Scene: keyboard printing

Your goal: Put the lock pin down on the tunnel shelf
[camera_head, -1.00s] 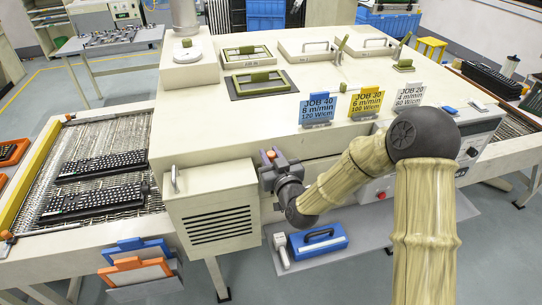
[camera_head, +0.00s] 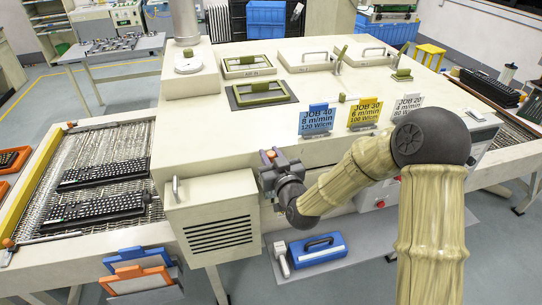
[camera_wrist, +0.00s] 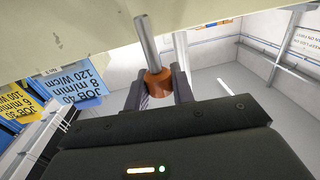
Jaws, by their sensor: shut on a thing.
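My gripper (camera_head: 267,165) is at the front of the large cream machine, beside the upper right corner of its vented side box. It is shut on the lock pin, which shows in the wrist view (camera_wrist: 147,45) as a metal rod with an orange-brown collar between the two fingers. The rod points up toward a cream machine surface in that picture; I cannot tell whether it touches. In the head view only a small orange end of the pin (camera_head: 271,154) shows. A grey shelf (camera_head: 372,232), likely the tunnel shelf, lies low under the machine.
A blue case (camera_head: 318,249) and a white handled item (camera_head: 282,258) occupy the left part of the grey shelf. The shelf's right part looks clear. The vented box (camera_head: 217,222) is close beside my gripper. Job cards (camera_head: 317,120) stand on the machine's front edge.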

